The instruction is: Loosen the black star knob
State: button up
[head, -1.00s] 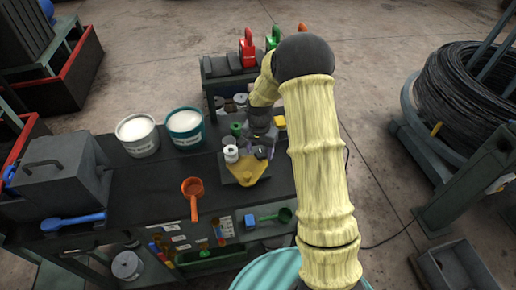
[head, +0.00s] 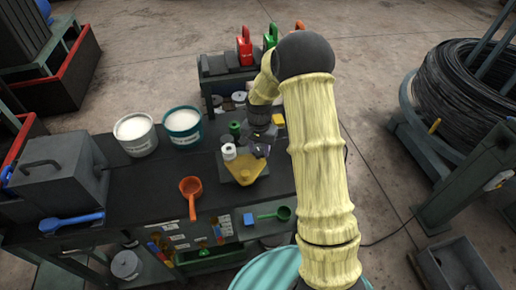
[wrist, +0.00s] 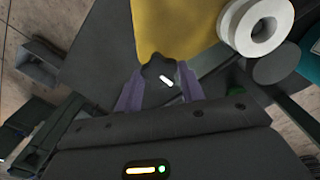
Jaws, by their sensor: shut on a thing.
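The black star knob (wrist: 160,72) sits at the edge of a yellow part in the wrist view, with a small white mark on it. My gripper (wrist: 159,86) has its two purple fingers on either side of the knob and is shut on it. In the head view my gripper (head: 259,147) is over the right side of the yellow part (head: 245,172), and the knob is small and hard to make out there. The yellow part also shows in the wrist view (wrist: 175,25). A white spool (wrist: 258,24) stands beside it.
A white tub (head: 135,133) and a teal tub (head: 183,128) stand left of the yellow part on the dark bench. An orange ladle (head: 191,192) lies in front of them. A rack with red and green items (head: 245,48) stands behind. A wire coil (head: 465,88) is at right.

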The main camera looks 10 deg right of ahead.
jog(key=n, duration=0.4)
jog(key=shift+f+n+b, duration=0.1)
jog(key=shift+n+b, duration=0.2)
jog(key=shift+b, duration=0.05)
jog(key=n, duration=0.9)
jog(key=n+p, duration=0.1)
jog(key=n, duration=0.3)
jog(key=shift+s+n, duration=0.1)
jog(key=shift+n, duration=0.2)
jog(key=n+p, duration=0.1)
jog(key=n, duration=0.3)
jog(key=shift+p, duration=0.4)
jog(key=n+p, duration=0.2)
jog(key=n, duration=0.3)
jog(key=shift+r, duration=0.2)
jog(key=n+p, duration=0.1)
jog(key=n, duration=0.2)
jog(key=shift+n+p, duration=0.3)
jog(key=n+p, duration=0.2)
jog(key=n, duration=0.2)
jog(key=shift+f+n, duration=0.1)
jog(key=shift+n, duration=0.2)
